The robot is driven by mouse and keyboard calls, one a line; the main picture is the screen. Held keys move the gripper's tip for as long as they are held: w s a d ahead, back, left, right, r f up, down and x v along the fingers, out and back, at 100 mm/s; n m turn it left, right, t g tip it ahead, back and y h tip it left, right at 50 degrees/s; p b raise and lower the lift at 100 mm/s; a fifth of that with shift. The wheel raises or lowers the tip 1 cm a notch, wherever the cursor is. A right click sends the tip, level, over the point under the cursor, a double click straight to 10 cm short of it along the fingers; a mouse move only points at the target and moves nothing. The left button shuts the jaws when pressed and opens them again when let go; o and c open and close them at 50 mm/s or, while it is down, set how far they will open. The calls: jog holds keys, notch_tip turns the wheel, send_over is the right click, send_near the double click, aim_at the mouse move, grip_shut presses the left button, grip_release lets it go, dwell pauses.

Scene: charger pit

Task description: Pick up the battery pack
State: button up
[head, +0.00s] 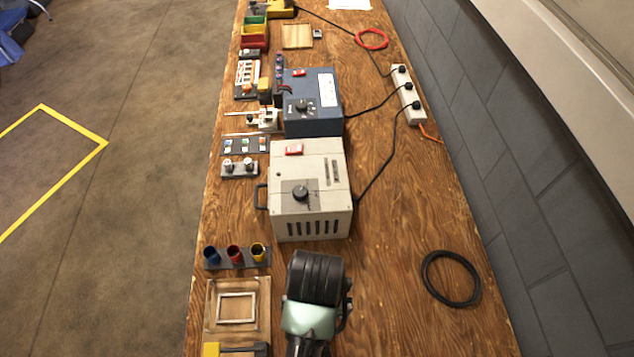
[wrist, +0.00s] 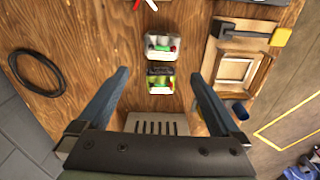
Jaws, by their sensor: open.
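A small block with a black top and lime-green body (wrist: 160,81) lies on the bench in the wrist view; it looks like the battery pack, but I cannot be sure. A whitish block (wrist: 160,46) with green and red details lies just beyond it. My gripper (wrist: 159,75) is open and empty, its two fingers left and right of the lime-green block in the picture. The fingers appear above the bench, with no contact visible. In the head view my arm covers this spot, so both blocks and my fingertips are hidden there.
A beige charger box (head: 310,190) stands just behind my arm, with a blue box (head: 312,105) beyond. A cup rack (head: 237,258) and a wooden frame (head: 237,307) sit at left. A black cable coil (head: 451,278) lies at right, with bare bench between.

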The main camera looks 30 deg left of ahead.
jog(key=f, duration=0.4)
jog(key=s+f, duration=0.1)
jog(key=f, duration=0.2)
jog(key=shift+s, duration=0.1)
jog(key=shift+w+f, duration=0.15)
jog(key=shift+f, duration=1.4)
jog(key=shift+w+f, duration=0.1)
jog(key=shift+f, duration=1.45)
jog(key=shift+r, duration=0.1)
jog(key=c, duration=1.6)
